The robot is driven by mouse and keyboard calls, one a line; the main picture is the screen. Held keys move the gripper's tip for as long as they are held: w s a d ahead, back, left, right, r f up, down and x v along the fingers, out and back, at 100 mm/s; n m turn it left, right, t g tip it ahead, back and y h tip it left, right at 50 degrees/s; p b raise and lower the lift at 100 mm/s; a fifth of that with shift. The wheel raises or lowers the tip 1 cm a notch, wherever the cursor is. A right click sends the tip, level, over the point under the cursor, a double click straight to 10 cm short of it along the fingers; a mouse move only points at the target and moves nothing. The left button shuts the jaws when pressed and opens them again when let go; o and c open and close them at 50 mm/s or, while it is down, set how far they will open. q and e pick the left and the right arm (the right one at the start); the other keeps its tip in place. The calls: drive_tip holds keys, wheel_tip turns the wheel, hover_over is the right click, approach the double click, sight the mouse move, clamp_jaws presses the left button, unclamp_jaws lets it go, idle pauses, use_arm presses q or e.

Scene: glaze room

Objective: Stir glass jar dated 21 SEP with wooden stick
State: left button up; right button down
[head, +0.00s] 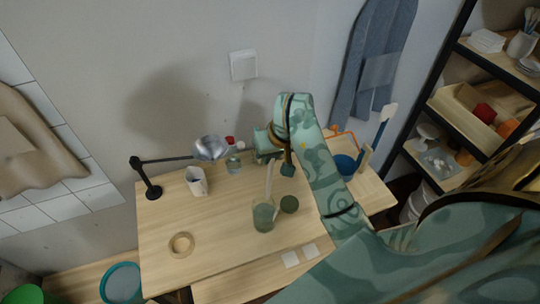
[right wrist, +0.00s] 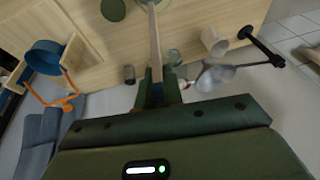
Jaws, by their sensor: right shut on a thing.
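A green-tinted glass jar (head: 263,218) stands on the table; no date can be read on it. The wooden stick (head: 269,181) points down to the jar's mouth; how far it goes in cannot be told. My right gripper (head: 271,158) is above and behind the jar. In the right wrist view, my right gripper (right wrist: 158,92) is shut on the stick (right wrist: 154,42), which reaches away to the top edge, where the jar is mostly cut off. A second, smaller glass jar (head: 233,163) stands farther back. My left gripper is out of view.
A round dark green piece (head: 289,204) lies right of the jar. A white mug (head: 197,182), a black-based lamp (head: 152,190) and a small dark cup (head: 288,170) stand around. A wooden ring-like dish (head: 181,245) is front left. A blue pan (head: 346,164) is at right.

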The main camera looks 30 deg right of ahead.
sight(268, 174)
drive_tip(key=f+b, duration=0.2)
drive_tip(key=f, duration=0.1)
drive_tip(key=shift+s+a, duration=0.1)
drive_tip(key=shift+a, duration=0.25)
wheel_tip(268, 174, down, 3)
drive_tip(key=b, duration=0.3)
drive_tip(key=shift+a, duration=0.15)
drive_tip(key=f+b, duration=0.2)
drive_tip(key=f, duration=0.1)
drive_tip(key=f+b, duration=0.1)
drive_tip(key=b, duration=0.1)
drive_tip(key=shift+s+a+f, duration=0.1)
drive_tip(key=shift+a+f, duration=0.1)
drive_tip(key=shift+a, duration=0.15)
